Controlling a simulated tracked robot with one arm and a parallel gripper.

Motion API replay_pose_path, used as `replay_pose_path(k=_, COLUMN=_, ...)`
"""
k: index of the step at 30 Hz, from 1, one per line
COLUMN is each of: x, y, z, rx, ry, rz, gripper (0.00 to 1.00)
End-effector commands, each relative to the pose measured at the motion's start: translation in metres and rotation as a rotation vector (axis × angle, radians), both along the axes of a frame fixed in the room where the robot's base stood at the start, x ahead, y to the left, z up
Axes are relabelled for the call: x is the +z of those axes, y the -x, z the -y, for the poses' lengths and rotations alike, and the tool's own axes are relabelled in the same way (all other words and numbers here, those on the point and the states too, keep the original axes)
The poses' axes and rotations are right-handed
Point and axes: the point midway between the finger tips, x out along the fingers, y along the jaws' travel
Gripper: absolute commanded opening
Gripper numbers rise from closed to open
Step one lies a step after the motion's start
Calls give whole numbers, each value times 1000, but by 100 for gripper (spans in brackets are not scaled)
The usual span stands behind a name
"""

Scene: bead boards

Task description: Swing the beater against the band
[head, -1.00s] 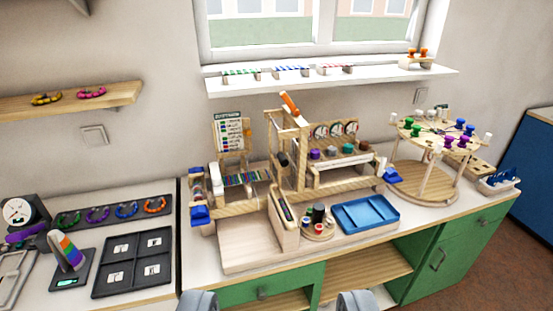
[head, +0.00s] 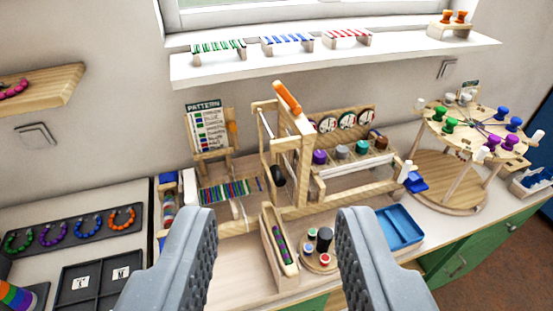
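A wooden bead loom stands on the counter. An upright wooden frame with an orange handle (head: 287,97) on top looks like the beater (head: 306,165). The band (head: 225,191), a strip of coloured threads or beads, lies to the left of this frame, apart from it in the picture. My gripper (head: 278,222) is open and empty. Its two grey fingers show at the bottom, nearer to me than the loom, with a wide gap between them. The left finger hides part of the loom's lower left side.
Right of the frame are coloured knobs under dials (head: 347,122), a blue tray (head: 400,228) and a round peg stand (head: 450,185). A wooden shuttle block (head: 279,245) and small spools (head: 322,242) stand in front. A pattern card (head: 207,128) stands behind the band. A window shelf (head: 330,60) is above.

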Motion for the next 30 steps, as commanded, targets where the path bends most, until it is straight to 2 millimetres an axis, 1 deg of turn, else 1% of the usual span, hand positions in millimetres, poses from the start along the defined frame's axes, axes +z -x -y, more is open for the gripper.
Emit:
replay_pose_path(k=10, x=0, y=0, z=0, rx=0, ry=0, rz=0, gripper=36)
replay_pose_path(k=12, x=0, y=0, z=0, rx=-1, ry=0, rz=1, gripper=46)
replay_pose_path(k=14, x=-1, y=-4, z=2, rx=-7, ry=2, rz=3, gripper=46)
replay_pose_path(k=16, x=-5, y=-16, z=8, rx=-23, ry=6, rz=12, gripper=46)
replay_pose_path(k=17, x=-9, y=-24, z=11, rx=-34, ry=9, rz=15, gripper=46)
replay_pose_path(k=20, x=-26, y=-59, z=30, rx=-76, ry=26, rz=39, gripper=46)
replay_pose_path(k=23, x=-47, y=-103, z=50, rx=-113, ry=51, rz=82, gripper=46)
replay_pose_path(k=24, x=-58, y=-120, z=56, rx=-121, ry=62, rz=101, gripper=46)
replay_pose_path(k=26, x=-77, y=-145, z=65, rx=-124, ry=77, rz=124, gripper=46)
replay_pose_path(k=27, x=-90, y=-159, z=70, rx=-121, ry=85, rz=139, gripper=46)
replay_pose_path(k=29, x=-111, y=-181, z=76, rx=-105, ry=94, rz=161, gripper=46)
replay_pose_path(k=30, x=-125, y=-193, z=79, rx=-91, ry=97, rz=173, gripper=46)
